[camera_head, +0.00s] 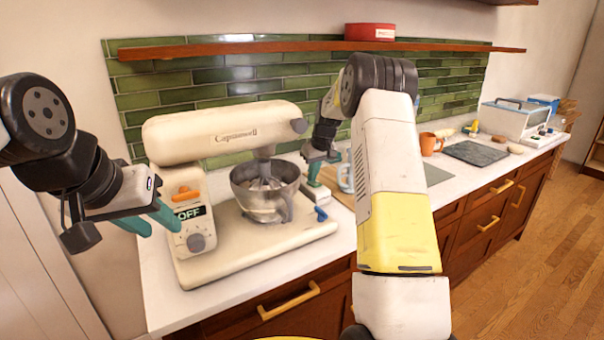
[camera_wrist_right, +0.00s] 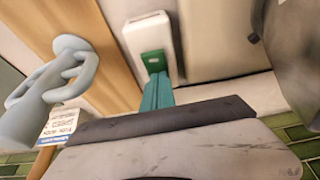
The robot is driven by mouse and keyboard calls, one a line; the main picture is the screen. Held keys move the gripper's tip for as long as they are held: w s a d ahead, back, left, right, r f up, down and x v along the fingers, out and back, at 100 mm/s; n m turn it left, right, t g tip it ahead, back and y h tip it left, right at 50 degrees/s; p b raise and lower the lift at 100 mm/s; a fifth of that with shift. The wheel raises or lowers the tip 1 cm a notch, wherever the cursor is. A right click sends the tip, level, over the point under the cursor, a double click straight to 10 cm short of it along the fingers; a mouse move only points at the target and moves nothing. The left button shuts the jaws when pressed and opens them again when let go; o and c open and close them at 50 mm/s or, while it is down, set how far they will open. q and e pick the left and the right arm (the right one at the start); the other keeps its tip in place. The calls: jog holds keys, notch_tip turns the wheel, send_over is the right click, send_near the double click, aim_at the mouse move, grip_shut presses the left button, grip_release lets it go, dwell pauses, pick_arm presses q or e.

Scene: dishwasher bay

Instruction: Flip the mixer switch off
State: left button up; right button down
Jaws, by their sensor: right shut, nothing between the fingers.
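The cream stand mixer (camera_head: 225,135) stands on the counter with its head lowered over a metal bowl (camera_head: 265,190). On its left column are an orange switch (camera_head: 186,196), a label reading "OFF" (camera_head: 190,212) and a grey knob (camera_head: 196,243). My left gripper (camera_head: 162,229) is just left of this panel, its teal fingers apart and empty; whether it touches the mixer I cannot tell. My right gripper (camera_head: 314,178) is shut and empty, to the right of the bowl. Its teal fingers (camera_wrist_right: 157,92) also show in the right wrist view, close together.
Further right are an orange mug (camera_head: 428,144), a dark slab (camera_head: 475,152) and a clear-lidded bin (camera_head: 517,117).

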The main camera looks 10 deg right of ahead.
jog(key=shift+s+f, duration=0.15)
jog(key=shift+s, duration=0.05)
jog(key=shift+s+d, duration=0.3)
jog(key=shift+s, duration=0.35)
jog(key=shift+r, duration=0.2)
jog(key=shift+r, duration=0.35)
jog(key=v, duration=1.3)
jog(key=shift+w+r, duration=0.15)
jog(key=shift+w, duration=0.15)
jog(key=shift+a, duration=0.15)
